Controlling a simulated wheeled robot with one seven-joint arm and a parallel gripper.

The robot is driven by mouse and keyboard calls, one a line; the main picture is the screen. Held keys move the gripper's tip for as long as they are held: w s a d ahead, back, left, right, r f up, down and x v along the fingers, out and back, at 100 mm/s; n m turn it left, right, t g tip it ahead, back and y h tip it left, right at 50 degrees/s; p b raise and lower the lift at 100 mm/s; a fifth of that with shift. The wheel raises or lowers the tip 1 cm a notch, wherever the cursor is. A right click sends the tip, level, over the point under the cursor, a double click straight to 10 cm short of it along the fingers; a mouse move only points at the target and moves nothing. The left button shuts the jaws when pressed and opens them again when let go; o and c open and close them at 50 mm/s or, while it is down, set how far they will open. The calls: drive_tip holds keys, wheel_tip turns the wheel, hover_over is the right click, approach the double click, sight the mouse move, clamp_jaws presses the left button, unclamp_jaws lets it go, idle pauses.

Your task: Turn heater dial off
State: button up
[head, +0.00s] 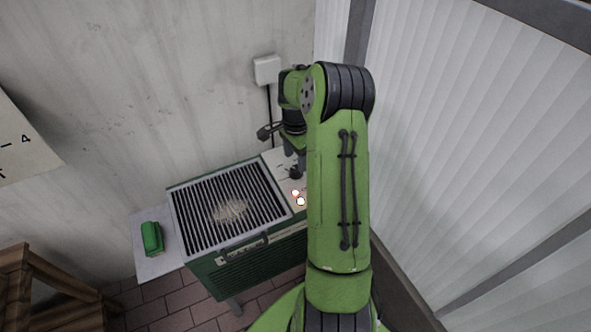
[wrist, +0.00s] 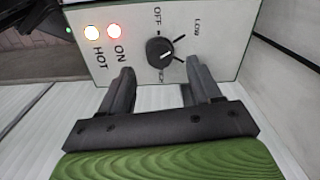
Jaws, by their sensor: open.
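The heater (head: 255,265) is a green box with a dark slatted top grille and a white control panel at its right end. The black round dial (wrist: 159,52) is on that panel in the wrist view, with OFF above it, Low at upper right and a partly hidden label below. I cannot tell exactly where its pointer is set. My gripper (wrist: 162,76) is open, its two dark fingers pointing at the panel, one on each side below the dial and apart from it. The ON light (wrist: 114,31) and HOT light (wrist: 92,33) glow. In the head view my gripper (head: 291,170) is over the panel.
A green object (head: 152,238) lies on the white side shelf (head: 165,265) left of the grille. A white wall box (head: 267,69) with a cable is behind. A pleated white wall (head: 480,130) stands close on the right. Wooden furniture (head: 40,290) is at lower left.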

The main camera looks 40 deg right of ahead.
sight(296, 169)
wheel_tip(296, 169, down, 4)
drive_tip(key=shift+f+b, duration=0.2)
drive_tip(key=shift+b, duration=0.25)
drive_tip(key=c, duration=1)
drive_tip(key=shift+r, duration=0.1)
drive_tip(key=shift+c, duration=0.2)
drive_tip(key=shift+n, duration=0.4)
drive_tip(key=n+p, duration=0.2)
drive_tip(key=n, duration=0.3)
drive_tip(key=shift+n, duration=0.3)
drive_tip(key=n+p, duration=0.1)
drive_tip(key=n, duration=0.4)
drive_tip(key=shift+n, duration=0.4)
